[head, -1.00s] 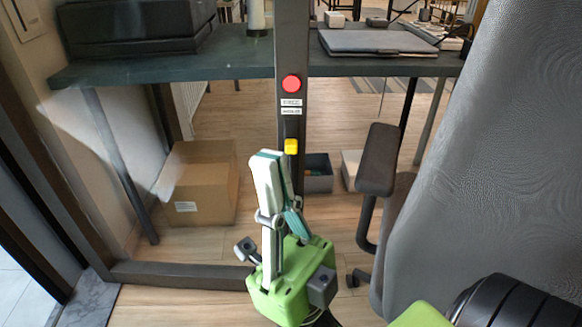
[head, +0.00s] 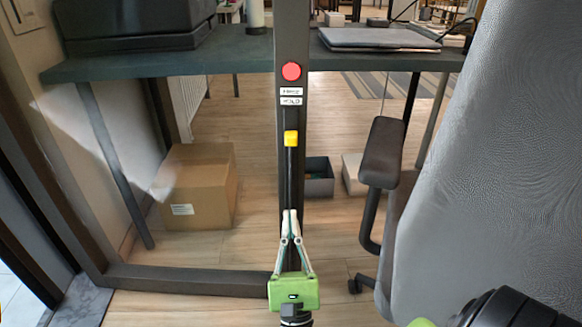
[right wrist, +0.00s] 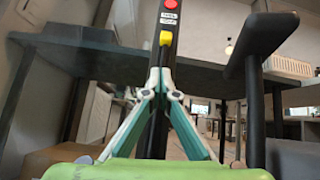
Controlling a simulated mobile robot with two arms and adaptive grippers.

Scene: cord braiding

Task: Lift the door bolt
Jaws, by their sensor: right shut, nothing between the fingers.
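The door bolt shows as a yellow knob (head: 291,138) on a dark upright post (head: 291,200), below a red round button (head: 291,71) and two small labels. It also shows in the right wrist view (right wrist: 166,38). My right gripper (head: 290,214) is in front of the post, below the yellow knob and apart from it. Its fingers are together, pointing up, with nothing between them; in the right wrist view the fingertips (right wrist: 160,78) lie just under the knob in the picture. My left gripper is not in view.
A dark table (head: 190,62) stands behind the post, with a black box and a laptop (head: 378,39) on it. A cardboard box (head: 196,187) is on the floor at left. A chair armrest (head: 382,152) and a large grey surface (head: 490,160) are at right.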

